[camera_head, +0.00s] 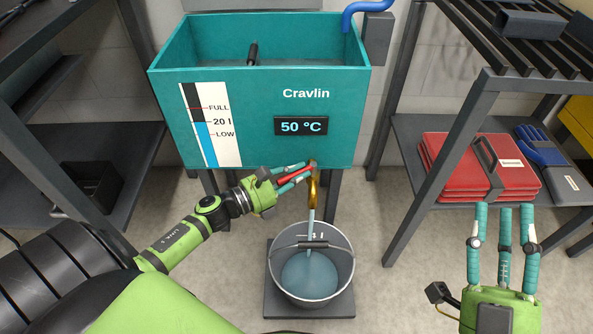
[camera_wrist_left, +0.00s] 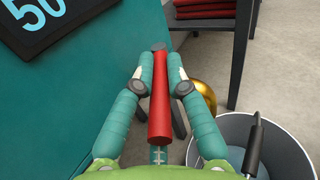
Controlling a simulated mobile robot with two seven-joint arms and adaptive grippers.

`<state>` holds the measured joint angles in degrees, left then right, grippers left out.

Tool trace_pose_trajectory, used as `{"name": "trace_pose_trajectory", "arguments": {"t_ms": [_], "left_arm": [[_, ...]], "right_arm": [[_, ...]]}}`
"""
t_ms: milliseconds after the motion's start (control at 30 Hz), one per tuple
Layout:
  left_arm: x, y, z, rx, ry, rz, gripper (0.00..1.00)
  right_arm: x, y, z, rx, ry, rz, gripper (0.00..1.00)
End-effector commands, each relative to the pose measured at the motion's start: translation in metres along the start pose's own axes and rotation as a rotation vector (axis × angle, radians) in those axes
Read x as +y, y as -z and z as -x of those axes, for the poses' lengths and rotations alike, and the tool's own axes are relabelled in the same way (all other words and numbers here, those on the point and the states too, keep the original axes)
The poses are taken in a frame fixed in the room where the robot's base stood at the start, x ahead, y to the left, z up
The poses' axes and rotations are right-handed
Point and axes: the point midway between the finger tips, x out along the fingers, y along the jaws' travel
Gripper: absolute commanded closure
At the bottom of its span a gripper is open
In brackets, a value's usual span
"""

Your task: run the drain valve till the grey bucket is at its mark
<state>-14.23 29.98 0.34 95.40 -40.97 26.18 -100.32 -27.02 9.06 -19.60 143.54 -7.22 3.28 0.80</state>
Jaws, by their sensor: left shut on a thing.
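The grey bucket (camera_head: 336,285) stands below the teal Cravlin tank (camera_head: 255,150). Water pours from the brass spout (camera_head: 314,190) into it, and pale blue water covers its bottom. A white marking (camera_head: 314,235) shows high on the inner back wall; its number is partly hidden and the water lies below it. My left gripper (camera_head: 300,173) is shut around the red valve handle (camera_head: 297,176); in the left wrist view the handle (camera_wrist_left: 160,100) lies between its fingers. The bucket's rim (camera_wrist_left: 296,142) also shows there. My right gripper (camera_head: 503,210) is open and empty at lower right.
The bucket stands on a dark square plate (camera_head: 278,306). Racks flank the tank; the right one holds red cases (camera_head: 455,165). Floor between bucket and right gripper is clear.

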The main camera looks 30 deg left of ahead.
Motion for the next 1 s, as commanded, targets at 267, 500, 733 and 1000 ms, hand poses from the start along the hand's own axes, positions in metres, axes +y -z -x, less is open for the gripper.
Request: {"name": "trace_pose_trajectory", "arguments": {"t_ms": [267,500,733,1000], "left_arm": [[0.000,-0.001,-0.001,-0.003,-0.001,-0.001,1.00],[0.000,-0.001,-0.001,-0.002,0.000,-0.001,0.61],[0.000,0.000,0.001,-0.001,0.000,0.000,0.61],[0.000,0.001,0.036,0.003,-0.003,0.002,0.61]], "right_arm": [[0.000,-0.001,0.000,-0.004,-0.001,0.000,0.60],[0.000,-0.001,0.000,-0.003,-0.001,0.000,0.60],[0.000,-0.001,0.000,-0.002,-0.001,-0.001,0.60],[0.000,-0.001,0.000,-0.002,-0.001,-0.001,0.60]]}}
